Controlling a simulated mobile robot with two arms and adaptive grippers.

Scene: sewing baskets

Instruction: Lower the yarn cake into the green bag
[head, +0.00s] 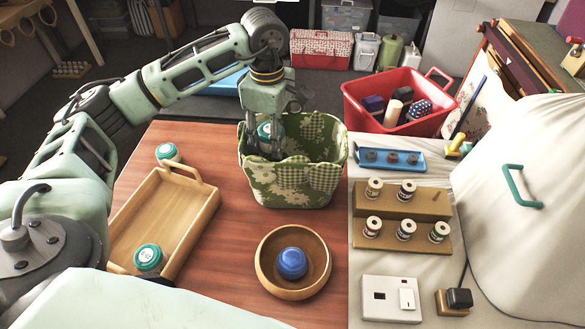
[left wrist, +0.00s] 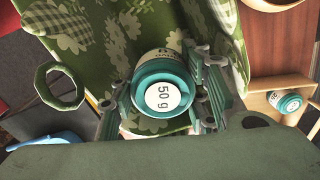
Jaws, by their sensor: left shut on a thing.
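The green floral fabric bag (head: 295,187) stands open on the wooden table, with scalloped flaps around its rim. My left gripper (head: 265,148) points down into the bag's mouth at its left side. It is shut on a teal yarn cake (head: 265,130) with a white band. In the left wrist view the yarn cake (left wrist: 165,96) sits between the fingers, its round end label reading "50 g". The patterned bag fabric (left wrist: 105,45) lies close behind and around it. Whether the cake touches the bag's bottom is hidden. My right gripper is out of view.
A wooden bowl (head: 265,280) holds a blue cake (head: 291,263). A red basket (head: 435,122) and spool rack (head: 420,205) stand right.

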